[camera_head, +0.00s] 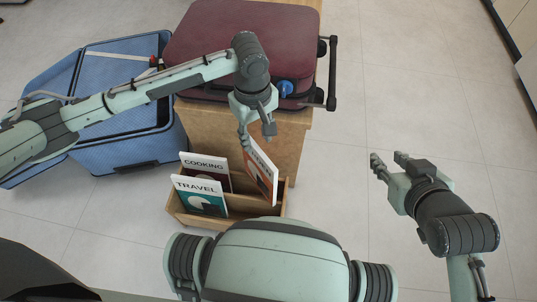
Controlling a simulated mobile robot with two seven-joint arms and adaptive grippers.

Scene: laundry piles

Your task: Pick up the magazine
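A wooden magazine rack (179,212) stands on the floor in front of the wooden cabinet. In it are a magazine marked COOKING (205,163), one marked TRAVEL (202,195) in front of it, and a third magazine with an orange and white cover (262,172) at the right. The third is turned at an angle, its top leaning left and its lower end at the rack. My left gripper (256,136) points down at this magazine's top edge, its fingers apart on either side. Contact cannot be told. My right gripper (388,159) is open and empty, right of the rack.
A dark red suitcase (225,38) lies on the wooden cabinet (293,140), its handle jutting right. The tiled floor (350,110) to the right is clear.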

